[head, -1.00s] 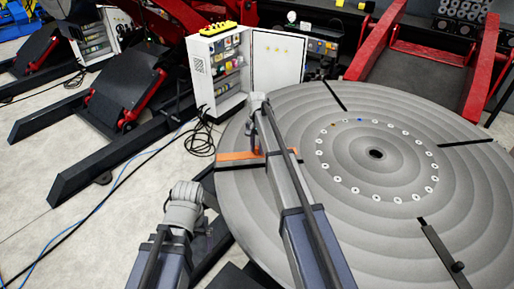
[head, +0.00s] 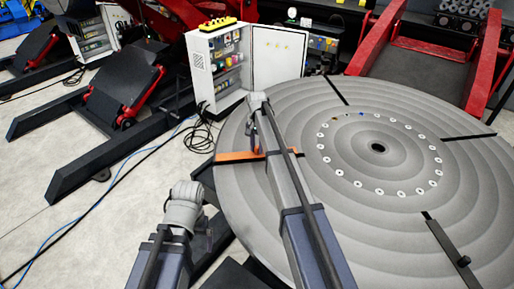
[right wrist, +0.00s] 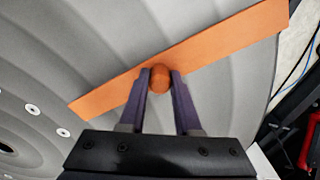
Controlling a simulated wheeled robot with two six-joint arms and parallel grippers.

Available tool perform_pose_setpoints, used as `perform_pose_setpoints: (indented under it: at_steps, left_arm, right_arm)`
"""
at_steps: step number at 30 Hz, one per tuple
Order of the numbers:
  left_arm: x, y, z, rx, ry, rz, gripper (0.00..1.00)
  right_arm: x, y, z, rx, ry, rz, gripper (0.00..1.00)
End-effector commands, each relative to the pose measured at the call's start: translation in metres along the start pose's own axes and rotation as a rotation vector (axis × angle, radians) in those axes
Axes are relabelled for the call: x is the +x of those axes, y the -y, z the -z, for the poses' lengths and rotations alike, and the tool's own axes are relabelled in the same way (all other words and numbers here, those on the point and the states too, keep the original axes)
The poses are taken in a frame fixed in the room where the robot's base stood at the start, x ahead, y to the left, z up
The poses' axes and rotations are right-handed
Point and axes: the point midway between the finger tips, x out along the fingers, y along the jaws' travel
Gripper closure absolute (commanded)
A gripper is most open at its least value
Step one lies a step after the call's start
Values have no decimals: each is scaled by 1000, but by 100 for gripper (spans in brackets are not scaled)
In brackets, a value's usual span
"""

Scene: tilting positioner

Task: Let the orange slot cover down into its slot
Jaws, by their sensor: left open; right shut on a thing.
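The orange slot cover (head: 228,156) is a long flat strip at the left part of the big grey round table (head: 300,105). In the right wrist view the strip (right wrist: 225,33) runs diagonally across the picture, with a round orange knob (right wrist: 160,77) at its middle. My right gripper (right wrist: 160,92) is shut on this knob.
A white control cabinet (head: 220,75) stands behind. Red and black frames surround the table. Cables lie on the floor at left.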

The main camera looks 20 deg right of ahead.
Motion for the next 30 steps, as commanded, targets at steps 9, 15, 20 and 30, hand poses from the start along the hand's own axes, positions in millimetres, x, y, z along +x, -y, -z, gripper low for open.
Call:
perform_pose_setpoints:
  at_steps: [9,15,20,30]
  left_arm:
    - [1,0,0,0,0,0,3]
    - [1,0,0,0,0,0,3]
    - [5,0,0,0,0,0,3]
    - [18,-2,1,0,0,0,3]
  right_arm:
    - [1,0,0,0,0,0,100]
    - [1,0,0,0,0,0,100]
    - [5,0,0,0,0,0,100]
    - [18,0,0,0,0,0,100]
